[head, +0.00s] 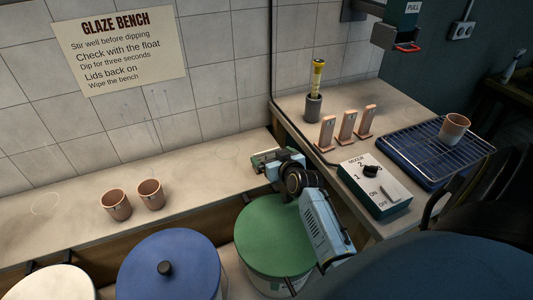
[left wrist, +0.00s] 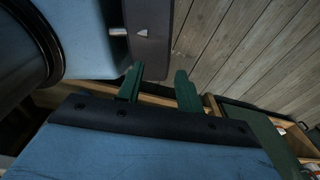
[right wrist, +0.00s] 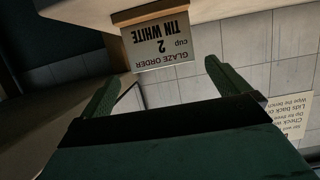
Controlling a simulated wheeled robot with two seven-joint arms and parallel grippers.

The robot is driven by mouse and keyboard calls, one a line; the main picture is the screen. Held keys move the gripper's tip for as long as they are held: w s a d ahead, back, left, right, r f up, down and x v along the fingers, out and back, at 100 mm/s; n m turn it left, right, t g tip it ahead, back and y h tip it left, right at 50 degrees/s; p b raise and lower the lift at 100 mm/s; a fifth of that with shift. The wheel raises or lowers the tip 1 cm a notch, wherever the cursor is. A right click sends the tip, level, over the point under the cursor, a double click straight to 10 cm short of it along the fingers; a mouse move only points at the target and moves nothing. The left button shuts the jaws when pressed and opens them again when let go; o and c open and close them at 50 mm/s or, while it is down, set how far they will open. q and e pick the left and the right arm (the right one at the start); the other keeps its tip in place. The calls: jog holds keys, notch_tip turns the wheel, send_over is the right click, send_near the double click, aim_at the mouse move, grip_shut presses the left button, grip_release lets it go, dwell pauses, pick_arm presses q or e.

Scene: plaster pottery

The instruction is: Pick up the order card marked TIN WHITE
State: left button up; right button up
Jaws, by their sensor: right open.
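The order card (right wrist: 162,46) marked TIN WHITE shows upside down in the right wrist view. It reads "GLAZE ORDER, cup, 2, TIN WHITE" and sits against a wooden holder (right wrist: 145,12). My right gripper (right wrist: 160,69) is open, with one finger on each side below the card; no contact shows. In the head view my right gripper (head: 264,158) is over the back bench by the corner, and I cannot make out the card there. My left gripper (left wrist: 158,69) shows only in its wrist view, fingers apart with nothing between them.
Three wooden stands (head: 346,125) are on the right bench, beside a mixer control box (head: 375,187) and a blue tray with a wire rack (head: 415,155). Two cups (head: 117,205) stand on the back bench. Lidded buckets, one green (head: 262,235), stand in front.

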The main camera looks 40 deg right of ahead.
aim_at(267, 154)
jog(key=shift+w+d+f, duration=0.15)
jog(key=shift+w+f, duration=0.1)
jog(key=shift+w, duration=0.2)
jog(key=shift+w+b, duration=0.3)
jog(key=shift+b, duration=0.15)
jog(key=b+x, duration=0.1)
jog(key=b, duration=0.1)
jog(key=b+x, duration=0.2)
jog(key=shift+w+f, duration=0.1)
jog(key=shift+f, duration=0.35)
jog(key=shift+w+f+b, duration=0.1)
jog(key=shift+w+b, duration=0.25)
jog(key=shift+b, duration=0.15)
jog(key=shift+w+d+b, duration=0.2)
jog(key=shift+w+b, duration=0.2)
jog(key=shift+w, duration=0.1)
pick_arm(q)
jog(key=w+a+f+y, duration=0.1)
jog(key=w+a+f, duration=0.2)
jog(key=a+f, duration=0.3)
jog(key=shift+w+a, duration=0.25)
jog(key=shift+w, duration=0.1)
pick_arm(e)
jog(key=c, duration=0.9)
